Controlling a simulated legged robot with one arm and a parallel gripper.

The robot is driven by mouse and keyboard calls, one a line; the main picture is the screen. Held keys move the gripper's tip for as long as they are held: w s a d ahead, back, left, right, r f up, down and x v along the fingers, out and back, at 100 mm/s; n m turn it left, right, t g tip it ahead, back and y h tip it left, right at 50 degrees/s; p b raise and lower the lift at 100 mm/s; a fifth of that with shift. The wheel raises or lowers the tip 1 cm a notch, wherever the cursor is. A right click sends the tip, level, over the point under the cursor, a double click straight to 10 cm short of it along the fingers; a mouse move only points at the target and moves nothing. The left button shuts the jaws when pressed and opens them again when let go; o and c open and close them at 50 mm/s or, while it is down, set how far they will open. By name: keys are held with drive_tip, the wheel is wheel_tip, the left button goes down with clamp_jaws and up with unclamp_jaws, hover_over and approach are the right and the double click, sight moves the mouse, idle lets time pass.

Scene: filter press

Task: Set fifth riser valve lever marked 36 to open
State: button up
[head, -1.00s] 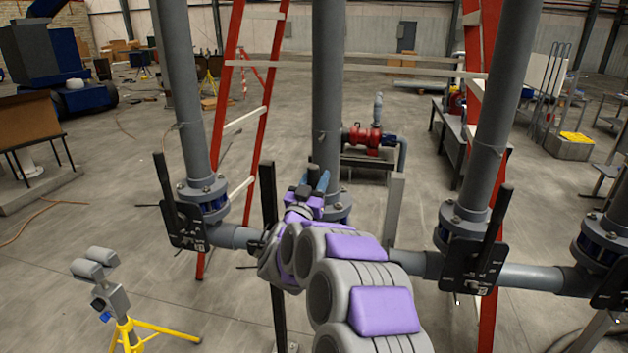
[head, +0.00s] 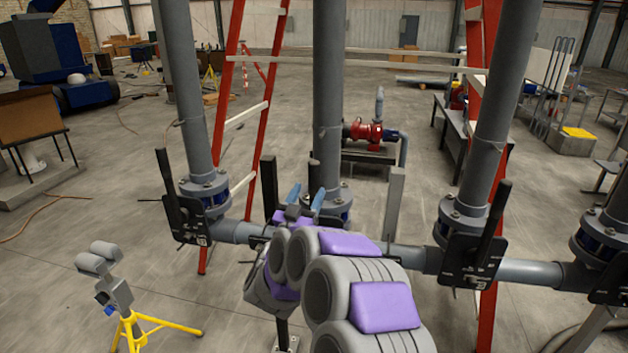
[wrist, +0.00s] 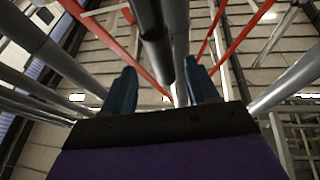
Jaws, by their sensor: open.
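The middle riser valve (head: 338,203) stands behind my arm, which hides its plate and any number. Its dark upright lever (head: 314,172) shows just above my gripper. My gripper (head: 306,194) is open, with its two blue fingers pointing up, one on each side of the lever in the head view. In the wrist view the dark lever (wrist: 157,45) rises between the spread fingers of my gripper (wrist: 162,85). I cannot tell whether either finger touches it.
A left valve (head: 184,218) and a right valve (head: 474,258) have upright black levers; their numbers are too small to read surely. A horizontal grey pipe (head: 530,273) joins the valves. Red ladders stand behind. A yellow tripod stand (head: 130,328) is at lower left.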

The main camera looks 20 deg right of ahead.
drive_tip(key=b+v, duration=0.1)
drive_tip(key=v, duration=0.9)
drive_tip(key=shift+b, duration=0.35)
drive_tip(key=shift+f, duration=0.1)
drive_tip(key=shift+w, duration=0.1)
